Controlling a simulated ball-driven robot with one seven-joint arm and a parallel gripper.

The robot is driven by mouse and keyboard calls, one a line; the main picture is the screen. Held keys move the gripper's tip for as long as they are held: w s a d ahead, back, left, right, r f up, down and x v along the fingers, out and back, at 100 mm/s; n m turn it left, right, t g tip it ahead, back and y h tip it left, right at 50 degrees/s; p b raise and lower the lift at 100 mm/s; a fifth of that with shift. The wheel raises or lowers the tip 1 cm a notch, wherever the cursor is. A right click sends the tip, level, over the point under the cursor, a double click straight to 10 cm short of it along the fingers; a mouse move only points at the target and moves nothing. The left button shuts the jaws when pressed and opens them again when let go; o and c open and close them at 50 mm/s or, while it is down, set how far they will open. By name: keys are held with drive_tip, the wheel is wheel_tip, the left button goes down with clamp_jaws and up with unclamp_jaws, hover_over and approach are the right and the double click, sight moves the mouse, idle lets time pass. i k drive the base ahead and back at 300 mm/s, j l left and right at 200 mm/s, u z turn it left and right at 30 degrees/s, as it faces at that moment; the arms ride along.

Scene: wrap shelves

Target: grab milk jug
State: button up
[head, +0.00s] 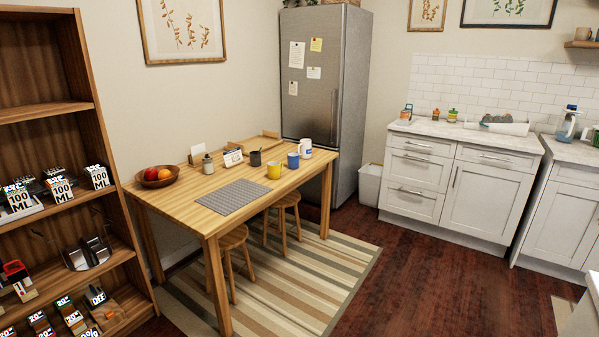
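A white jug-like container with a blue mark (305,148) stands upright at the far right end of the wooden table (180,200). A blue-topped pale jug or bottle (567,123) stands on the right counter near the picture's right edge. I cannot tell from this view which of the two is the milk jug. My gripper is not in view.
Blue (293,160), yellow (274,169) and dark (255,158) mugs stand near the white container. A fruit bowl (147,181) and grey mat (222,203) share the table. Stools (233,240) sit under it. Wooden shelves (50,112) stand left.

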sight(304, 147)
drive_tip(key=i+u, duration=0.3)
drive_tip(key=i, duration=2.15)
drive_tip(key=i+z, duration=0.15)
drive_tip(key=i, duration=0.35)
drive_tip(key=i+j+z, duration=0.15)
drive_tip(key=i, duration=0.35)
drive_tip(key=i+j+z, duration=0.1)
drive_tip(key=i, duration=0.35)
drive_tip(key=i+j+z, duration=0.15)
drive_tip(key=i, duration=0.35)
drive_tip(key=i+j+z, duration=0.15)
drive_tip(key=i+j, duration=0.15)
drive_tip(key=i, duration=0.15)
